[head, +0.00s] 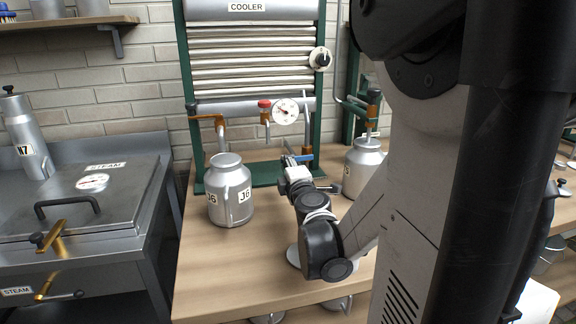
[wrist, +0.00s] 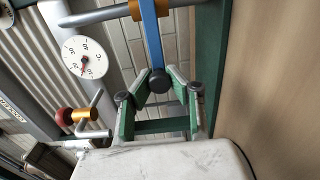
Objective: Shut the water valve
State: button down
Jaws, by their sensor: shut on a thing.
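The water valve's blue lever (wrist: 150,35) hangs from a brass fitting (wrist: 148,9) on a grey pipe in the wrist view. Its black end knob (wrist: 159,81) sits between the fingertips of my gripper (wrist: 158,92). My gripper is shut on the lever's end. In the head view my gripper (head: 289,163) is in front of the cooler's base, and a bit of the blue lever (head: 302,157) shows beside it. The rest of the valve is largely hidden there.
A round gauge (head: 285,111) and a red-knobbed valve (head: 264,104) are close above my gripper. The cooler's green frame (wrist: 211,50) is near my fingers.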

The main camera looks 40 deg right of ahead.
jog(key=c, duration=1.6)
grip_release()
jog(key=shift+o, duration=0.2)
jog(key=v, duration=0.7)
jog(key=shift+s+a, duration=0.25)
jog(key=shift+s, duration=0.1)
